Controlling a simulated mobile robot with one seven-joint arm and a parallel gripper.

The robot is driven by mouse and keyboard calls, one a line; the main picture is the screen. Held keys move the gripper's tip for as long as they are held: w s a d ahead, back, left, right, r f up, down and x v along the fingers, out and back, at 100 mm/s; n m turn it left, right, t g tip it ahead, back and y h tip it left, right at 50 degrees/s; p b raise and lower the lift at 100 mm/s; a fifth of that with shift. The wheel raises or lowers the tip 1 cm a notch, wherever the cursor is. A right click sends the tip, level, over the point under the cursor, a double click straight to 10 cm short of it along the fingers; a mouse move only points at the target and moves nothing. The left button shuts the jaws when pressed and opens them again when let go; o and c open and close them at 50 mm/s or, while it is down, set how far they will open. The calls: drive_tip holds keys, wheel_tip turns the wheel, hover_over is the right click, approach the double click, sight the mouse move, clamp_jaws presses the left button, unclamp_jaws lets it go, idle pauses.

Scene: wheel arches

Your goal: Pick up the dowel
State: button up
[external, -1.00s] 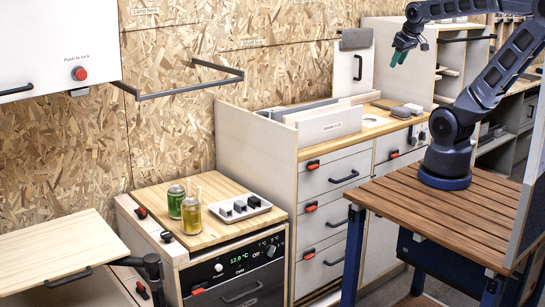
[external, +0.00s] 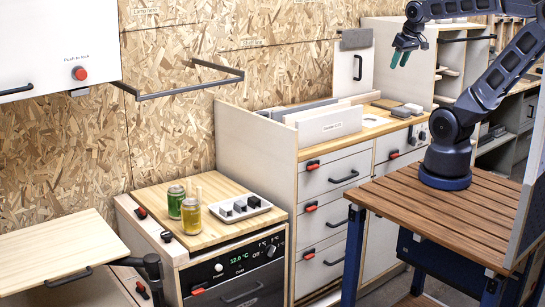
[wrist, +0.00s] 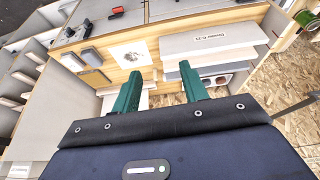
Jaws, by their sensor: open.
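My gripper (external: 399,58) is in the upper right of the external view, high above the far end of the wooden counter. In the wrist view its two green fingers (wrist: 159,82) are apart with nothing held between them. A pale upright stick, which may be the dowel (external: 189,187), shows partly behind the two cans on the lower wooden worktop in the external view. It is small and partly hidden, so I cannot be sure of it. My gripper is far to the right of it and higher. I see no clear dowel in the wrist view.
A green can (external: 176,201) and a yellow can (external: 191,216) stand close together on the lower worktop (external: 212,234). A tray with dark blocks (external: 240,208) lies right of them. A black wall rail (external: 192,89) juts out above. A raised panel (external: 330,124) stands on the higher counter.

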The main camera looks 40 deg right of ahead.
drive_tip(key=w+a+f+n+g+h, duration=0.1)
drive_tip(key=w+a+f+n, duration=0.3)
drive_tip(key=w+a, duration=0.55)
drive_tip(key=w+a+f+n+h, duration=0.1)
drive_tip(key=w+a+n, duration=0.4)
drive_tip(key=w+a, duration=0.45)
drive_tip(key=w+a+f+n+y, duration=0.1)
drive_tip(key=w+a+f+n, duration=0.15)
drive_tip(key=a+f, duration=0.55)
drive_tip(key=w+a+f+n, duration=0.2)
drive_tip(key=a+f+n, duration=0.2)
drive_tip(key=a, duration=0.8)
drive_tip(key=n+t+y, duration=0.4)
drive_tip(key=n+t, duration=0.6)
drive_tip(key=n, duration=1.2)
approach(199, 195)
drive_tip(key=shift+w+d+r+m, duration=0.15)
drive_tip(key=shift+w, duration=0.4)
drive_tip(key=shift+w+d+r+m, duration=0.1)
drive_tip(key=shift+w+d, duration=0.05)
drive_tip(key=shift+w, duration=0.35)
drive_tip(key=shift+w+a+f, duration=0.1)
drive_tip(key=shift+a+f, duration=0.05)
drive_tip(key=shift+a, duration=0.05)
drive_tip(key=x, duration=1)
drive_tip(key=shift+w+f, duration=0.2)
